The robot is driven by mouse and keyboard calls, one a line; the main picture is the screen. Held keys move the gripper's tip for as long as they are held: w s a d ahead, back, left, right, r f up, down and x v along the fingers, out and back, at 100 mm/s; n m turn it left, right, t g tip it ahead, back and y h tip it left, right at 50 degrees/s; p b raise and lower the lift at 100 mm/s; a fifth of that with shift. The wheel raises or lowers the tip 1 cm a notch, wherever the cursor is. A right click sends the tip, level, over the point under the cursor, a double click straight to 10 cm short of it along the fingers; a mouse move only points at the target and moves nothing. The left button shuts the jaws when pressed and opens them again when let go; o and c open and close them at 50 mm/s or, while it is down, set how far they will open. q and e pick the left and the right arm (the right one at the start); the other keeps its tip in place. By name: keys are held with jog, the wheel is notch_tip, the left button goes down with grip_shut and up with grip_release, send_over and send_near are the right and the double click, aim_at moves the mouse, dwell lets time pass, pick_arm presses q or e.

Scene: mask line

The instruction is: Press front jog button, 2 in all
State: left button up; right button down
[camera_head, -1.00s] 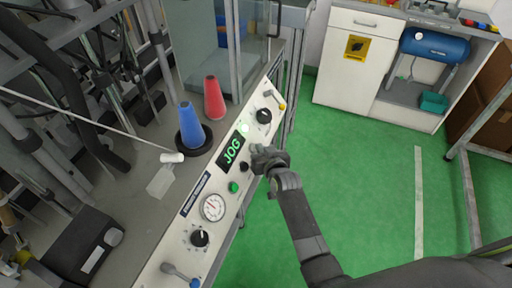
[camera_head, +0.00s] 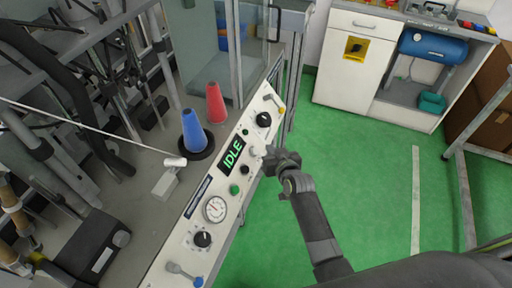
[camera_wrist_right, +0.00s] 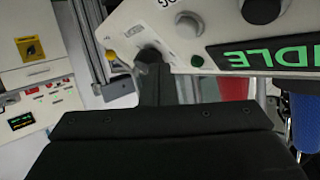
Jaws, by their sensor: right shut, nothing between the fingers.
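The white control panel (camera_head: 176,240) runs diagonally along the front of the machine. Its display (camera_head: 233,153) reads IDLE in green, and the wrist view shows it upside down (camera_wrist_right: 262,55). A pale grey button (camera_head: 253,152) sits beside the display and also shows in the right wrist view (camera_wrist_right: 189,25). I cannot read which control is labelled jog. My right gripper (camera_head: 270,154) is shut and empty at the panel's outer edge, beside the pale button and apart from it. In the wrist view its dark fingers (camera_wrist_right: 150,65) reach toward the panel edge. My left gripper is out of view.
The panel also bears a green button (camera_head: 235,189), a gauge (camera_head: 215,209), black knobs (camera_head: 263,119) and a lever (camera_head: 181,271). Blue (camera_head: 193,130) and red (camera_head: 215,103) cones stand behind. The green floor (camera_head: 370,190) to the right is clear.

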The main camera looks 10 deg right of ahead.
jog(key=shift+s+d+r+p, duration=0.35)
jog(key=shift+s+d+r, duration=0.05)
jog(key=shift+d+r, duration=0.25)
jog(key=shift+f, duration=0.1)
dwell(0.3)
jog(key=s+d+f+g+h, duration=0.1)
jog(key=s+d+f+g, duration=0.2)
jog(key=s+f, duration=0.9)
jog(key=s+d+f+g+h, duration=0.1)
jog(key=s+d+f+g, duration=0.3)
jog(key=s+f, duration=0.8)
jog(key=s+d+f+g, duration=0.1)
jog(key=s+f, duration=0.3)
jog(key=s, duration=0.4)
jog(key=s+d+f+g, duration=0.2)
jog(key=s+f, duration=0.3)
jog(key=s, duration=0.4)
jog(key=s+d+f+g+h, duration=0.1)
jog(key=s+f, duration=0.3)
jog(key=s, duration=0.5)
jog(key=shift+d+f+m+g, duration=0.3)
jog(key=shift+d+g, duration=0.35)
jog(key=shift+g, duration=0.15)
